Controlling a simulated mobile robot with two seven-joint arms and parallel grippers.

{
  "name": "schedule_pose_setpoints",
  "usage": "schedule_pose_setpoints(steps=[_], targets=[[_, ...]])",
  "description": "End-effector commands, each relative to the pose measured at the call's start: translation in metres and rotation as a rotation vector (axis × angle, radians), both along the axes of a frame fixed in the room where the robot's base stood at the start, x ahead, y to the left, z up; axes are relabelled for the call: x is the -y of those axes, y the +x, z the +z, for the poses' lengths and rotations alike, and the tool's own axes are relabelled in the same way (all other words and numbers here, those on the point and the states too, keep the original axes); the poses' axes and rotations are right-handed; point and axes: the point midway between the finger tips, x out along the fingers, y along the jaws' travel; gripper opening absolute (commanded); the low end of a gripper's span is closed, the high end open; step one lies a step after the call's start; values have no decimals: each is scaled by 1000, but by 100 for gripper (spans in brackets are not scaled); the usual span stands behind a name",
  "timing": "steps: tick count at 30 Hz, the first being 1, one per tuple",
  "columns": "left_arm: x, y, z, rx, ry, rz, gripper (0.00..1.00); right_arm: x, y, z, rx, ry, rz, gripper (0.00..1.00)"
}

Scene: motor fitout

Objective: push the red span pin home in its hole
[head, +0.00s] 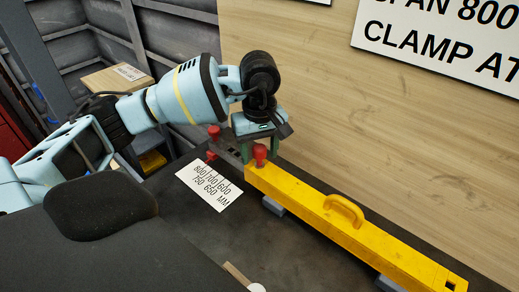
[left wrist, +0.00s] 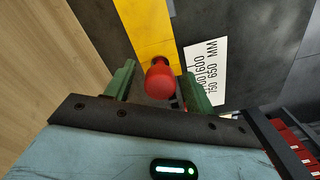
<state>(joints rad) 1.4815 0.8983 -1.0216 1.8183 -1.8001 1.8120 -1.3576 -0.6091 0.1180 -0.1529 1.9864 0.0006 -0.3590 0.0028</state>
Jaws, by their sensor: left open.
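In the left wrist view the red knob (left wrist: 160,80) lies between my green fingers, with visible gaps on both sides. My left gripper (head: 261,146) points down over this pin and is open. The pin's shank and hole are hidden, so I cannot tell how deep it sits. Another red knob (head: 214,131) shows just left of the gripper, with a red part below it. My right gripper is not in view.
A white card with span numbers (head: 209,185) lies on the dark bench (head: 290,250). The beam has a yellow handle (head: 344,210) and rests on grey blocks. A wooden wall (head: 320,100) with a sign (head: 440,45) rises behind.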

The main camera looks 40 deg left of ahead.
Motion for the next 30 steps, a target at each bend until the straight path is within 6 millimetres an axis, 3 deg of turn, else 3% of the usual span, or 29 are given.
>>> schedule_pose_setpoints(steps=[9,21,30], targets=[[0,0,0,0,0,0,54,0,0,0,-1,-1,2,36],[0,1,64,2,0,0,54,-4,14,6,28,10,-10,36],[0,0,78,0,0,0,54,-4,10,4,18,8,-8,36]])
